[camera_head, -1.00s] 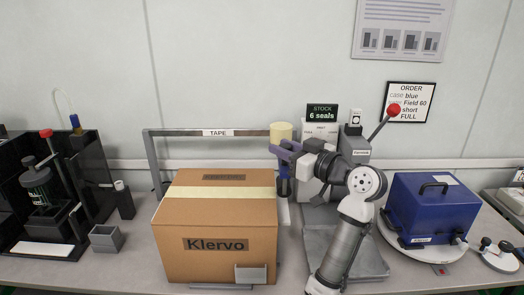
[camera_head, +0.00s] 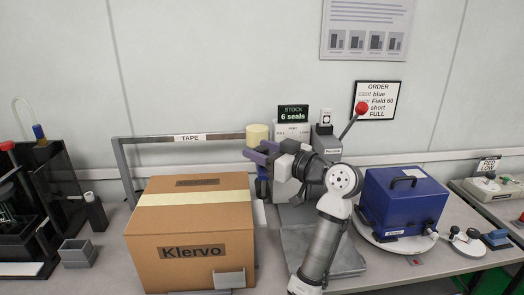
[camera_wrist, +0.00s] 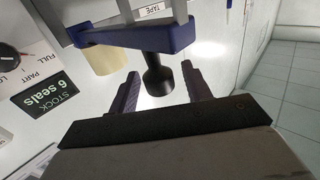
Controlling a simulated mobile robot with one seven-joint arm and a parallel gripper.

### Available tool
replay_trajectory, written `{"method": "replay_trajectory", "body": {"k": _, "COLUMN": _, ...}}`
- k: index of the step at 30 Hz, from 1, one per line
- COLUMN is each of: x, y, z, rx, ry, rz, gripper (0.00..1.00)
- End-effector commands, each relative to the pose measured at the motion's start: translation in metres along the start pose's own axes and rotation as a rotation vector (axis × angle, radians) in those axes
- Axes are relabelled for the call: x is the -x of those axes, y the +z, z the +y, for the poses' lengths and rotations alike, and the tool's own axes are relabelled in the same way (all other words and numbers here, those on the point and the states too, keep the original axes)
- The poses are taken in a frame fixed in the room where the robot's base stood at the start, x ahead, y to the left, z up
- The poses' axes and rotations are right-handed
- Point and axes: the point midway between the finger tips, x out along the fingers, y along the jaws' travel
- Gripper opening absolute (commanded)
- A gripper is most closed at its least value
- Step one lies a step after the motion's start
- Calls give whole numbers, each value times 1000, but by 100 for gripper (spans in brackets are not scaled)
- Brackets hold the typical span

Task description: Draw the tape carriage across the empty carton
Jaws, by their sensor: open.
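The tape carriage stands at the right end of the overhead rail, with a cream tape roll (camera_head: 258,133) on top and a blue part below. In the wrist view its blue bracket (camera_wrist: 135,37) and black knob (camera_wrist: 157,82) show close up. My gripper (camera_wrist: 160,76) is open, with its two fingers apart on either side of the knob; contact cannot be made out. In the head view my gripper (camera_head: 258,154) partly hides the carriage. The cardboard carton (camera_head: 150,245), marked Klervo, stands shut under the rail. A pale tape strip (camera_head: 195,198) lies across its top.
The grey rail frame (camera_head: 160,139) labelled TAPE spans above the carton. A red-knobbed lever press (camera_head: 361,108) and a blue case (camera_head: 405,205) on a round plate stand to the right. A small grey bin (camera_head: 77,253) and black rack stand left.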

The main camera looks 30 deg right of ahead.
Motion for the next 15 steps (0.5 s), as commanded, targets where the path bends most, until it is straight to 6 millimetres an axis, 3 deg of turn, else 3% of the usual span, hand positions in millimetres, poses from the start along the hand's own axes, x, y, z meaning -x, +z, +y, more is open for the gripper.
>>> {"method": "replay_trajectory", "body": {"k": 5, "x": 20, "y": 2, "z": 1, "rx": 2, "ry": 4, "rz": 1, "gripper": 49}}
{"method": "replay_trajectory", "body": {"k": 15, "x": 97, "y": 2, "z": 1, "rx": 1, "ry": 5, "rz": 2, "gripper": 49}}
